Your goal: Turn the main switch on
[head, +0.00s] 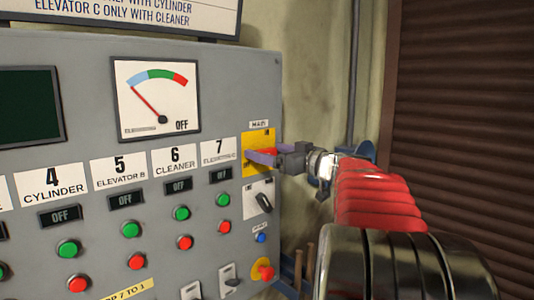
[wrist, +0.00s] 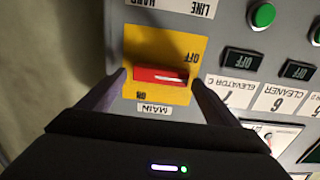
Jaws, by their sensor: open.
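The main switch is a red handle (wrist: 160,75) on a yellow plate (wrist: 172,42) marked MAIN, ON and OFF. The wrist view shows it upside down, with the handle lying level across the plate. In the head view the yellow plate (head: 258,138) is at the panel's right edge, and my gripper partly hides the handle. My gripper (wrist: 157,78) is open, with one finger on each side of the handle's ends. A gap shows between the handle and each finger in the wrist view. My gripper also shows in the head view (head: 262,156), close in front of the plate.
Below the main switch are a black rotary switch (head: 264,202), a blue button (head: 261,238) and a red emergency knob (head: 265,271). Left of it are numbered OFF displays and green and red buttons. A gauge (head: 157,98) reads OFF. A wall and brown shutter (head: 470,120) stand right.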

